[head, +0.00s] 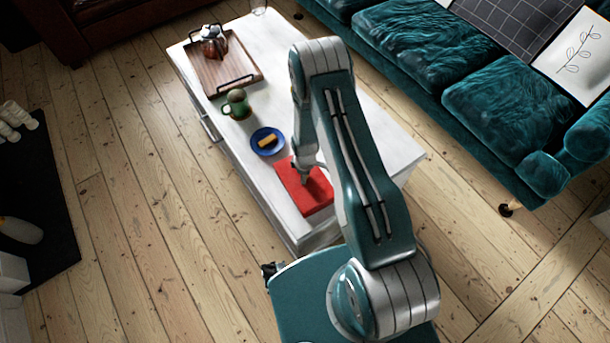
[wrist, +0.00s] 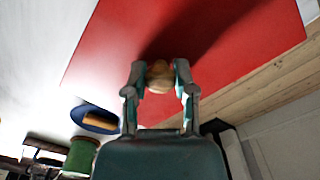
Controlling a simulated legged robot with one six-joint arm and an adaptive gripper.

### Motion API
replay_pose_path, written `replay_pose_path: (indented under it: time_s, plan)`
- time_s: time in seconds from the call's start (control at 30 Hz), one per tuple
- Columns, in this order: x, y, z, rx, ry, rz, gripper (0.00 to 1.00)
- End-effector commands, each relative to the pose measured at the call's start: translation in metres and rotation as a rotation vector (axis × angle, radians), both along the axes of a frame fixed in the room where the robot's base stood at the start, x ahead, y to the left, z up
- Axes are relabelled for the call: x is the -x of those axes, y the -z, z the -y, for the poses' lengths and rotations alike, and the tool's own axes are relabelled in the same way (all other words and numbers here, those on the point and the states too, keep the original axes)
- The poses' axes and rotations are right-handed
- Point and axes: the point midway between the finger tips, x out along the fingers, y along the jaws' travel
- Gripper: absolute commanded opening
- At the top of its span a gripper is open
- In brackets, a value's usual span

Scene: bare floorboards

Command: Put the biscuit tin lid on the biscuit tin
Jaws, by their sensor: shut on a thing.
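The biscuit tin lid (head: 318,197) is a flat red rectangle with a round wooden knob (wrist: 160,84). It is at the near end of the white coffee table. My gripper (head: 305,178) comes down onto it from above. In the wrist view my gripper (wrist: 159,75) has a finger on each side of the knob and is shut on it. The lid's red top (wrist: 115,60) fills much of that view. I cannot make out the biscuit tin separately; the lid and my arm may hide it, and I cannot tell whether the lid rests on it.
On the white table (head: 375,130) stand a blue plate (head: 257,147) with a yellow piece on it, a green mug (head: 236,104) and a wooden tray (head: 207,75) with a glass pot (head: 213,42). A teal sofa (head: 500,105) runs along the right. Floorboards are open at left.

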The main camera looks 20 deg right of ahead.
Motion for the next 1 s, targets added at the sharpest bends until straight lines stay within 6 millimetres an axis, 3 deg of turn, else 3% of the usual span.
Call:
replay_pose_path:
  time_s: [0.07, 0.1, 0.17, 0.63, 1.0]
  plan:
    - [0.002, 0.002, 0.001, 0.0, 0.001, -0.004, 0.0]
    - [0.002, 0.003, 0.001, 0.0, 0.001, -0.005, 0.44]
    - [0.002, 0.002, 0.0, 0.0, 0.001, -0.005, 0.69]
    - [0.001, -0.005, 0.0, 0.001, 0.0, -0.001, 0.69]
    - [0.0, -0.067, 0.0, 0.001, 0.0, 0.002, 0.69]
